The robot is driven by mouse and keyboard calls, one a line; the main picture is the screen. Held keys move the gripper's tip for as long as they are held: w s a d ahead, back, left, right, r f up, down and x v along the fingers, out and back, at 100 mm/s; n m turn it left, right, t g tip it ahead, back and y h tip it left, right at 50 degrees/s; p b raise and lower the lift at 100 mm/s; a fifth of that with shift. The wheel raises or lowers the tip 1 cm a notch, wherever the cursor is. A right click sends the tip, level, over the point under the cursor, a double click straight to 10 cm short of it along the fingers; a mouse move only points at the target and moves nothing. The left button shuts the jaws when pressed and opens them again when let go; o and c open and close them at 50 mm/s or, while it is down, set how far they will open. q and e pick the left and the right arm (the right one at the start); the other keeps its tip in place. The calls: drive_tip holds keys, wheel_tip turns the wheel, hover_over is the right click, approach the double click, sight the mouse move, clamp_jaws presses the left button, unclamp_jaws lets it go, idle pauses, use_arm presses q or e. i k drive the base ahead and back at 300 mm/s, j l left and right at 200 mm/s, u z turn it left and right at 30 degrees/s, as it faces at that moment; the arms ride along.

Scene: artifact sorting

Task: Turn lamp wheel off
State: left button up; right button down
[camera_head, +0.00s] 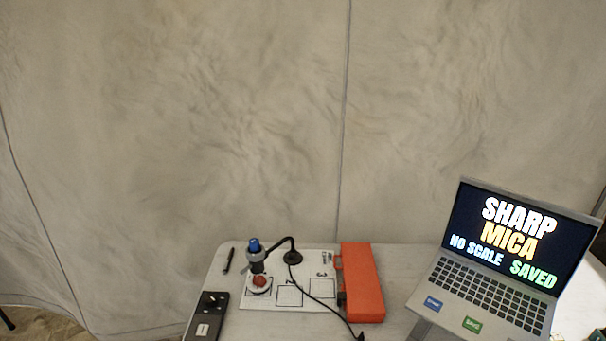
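A small gooseneck lamp or scope stands on the table, with a round black base (293,258) and a curved black neck. Its head (255,256) has a blue cap and a grey ring and hangs over a red rounded object (260,281) on a white piece. A black cable (325,304) runs from it to a small dark part (360,336) at the bottom edge. A dark box (207,316) at the front left carries a round black knob and a white label. I cannot tell which part is the lamp wheel, or whether the light is on. Neither gripper is in view.
A white sheet with marked squares (289,296) lies under the lamp. An orange-red case (363,283) is right of it. An open laptop (490,285) at the right reads "SHARP MICA NO SCALE SAVED". A black pen (228,261) lies at the left. A grey fabric wall (200,120) stands behind.

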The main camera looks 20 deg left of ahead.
sight(211, 298)
drive_tip(key=u, duration=1.35)
